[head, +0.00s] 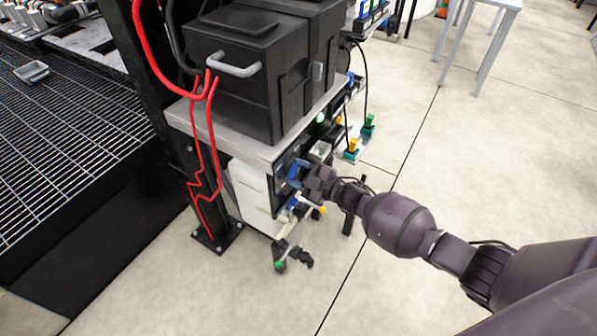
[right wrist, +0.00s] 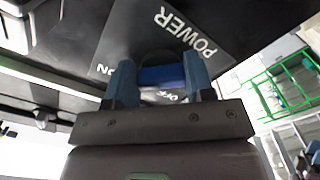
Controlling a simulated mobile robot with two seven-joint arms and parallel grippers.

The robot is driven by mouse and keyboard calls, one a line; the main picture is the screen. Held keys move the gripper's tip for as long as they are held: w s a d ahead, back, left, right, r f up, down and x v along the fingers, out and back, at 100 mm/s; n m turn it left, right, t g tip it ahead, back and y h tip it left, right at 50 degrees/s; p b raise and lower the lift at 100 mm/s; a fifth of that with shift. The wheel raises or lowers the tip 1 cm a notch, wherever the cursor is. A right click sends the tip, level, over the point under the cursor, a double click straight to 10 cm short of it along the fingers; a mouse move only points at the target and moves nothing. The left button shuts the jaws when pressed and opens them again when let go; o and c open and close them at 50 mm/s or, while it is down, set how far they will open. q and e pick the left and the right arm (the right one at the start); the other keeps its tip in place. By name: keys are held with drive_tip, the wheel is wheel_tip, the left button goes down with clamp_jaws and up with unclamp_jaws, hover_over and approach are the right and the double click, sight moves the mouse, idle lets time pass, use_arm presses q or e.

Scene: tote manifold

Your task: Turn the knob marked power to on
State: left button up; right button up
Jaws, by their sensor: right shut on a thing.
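The right wrist view shows a dark panel with the white word POWER (right wrist: 186,32) printed on it. Below the word is a blue knob (right wrist: 162,76) with a dark round base. ON shows at its left, partly covered by a finger, and OFF shows just below it. My right gripper (right wrist: 160,82) has its two blue fingers closed on either side of the knob. In the head view my right gripper (head: 297,174) is at the front of the panel, and the knob is hidden there. Which mark the knob points to I cannot tell. My left gripper is out of view.
A black lidded box (head: 245,75) with a grey handle stands on the bench top (head: 228,134) above the panel. Red cables (head: 207,150) hang down the post at left. Coloured valves or plugs (head: 353,146) stick out along the bench side.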

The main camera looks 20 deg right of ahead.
idle(0.5)
drive_tip(key=o, duration=0.9)
drive_tip(key=p+v, duration=0.1)
drive_tip(key=v, duration=1)
drive_tip(key=shift+p, duration=0.3)
drive_tip(key=shift+w, duration=0.1)
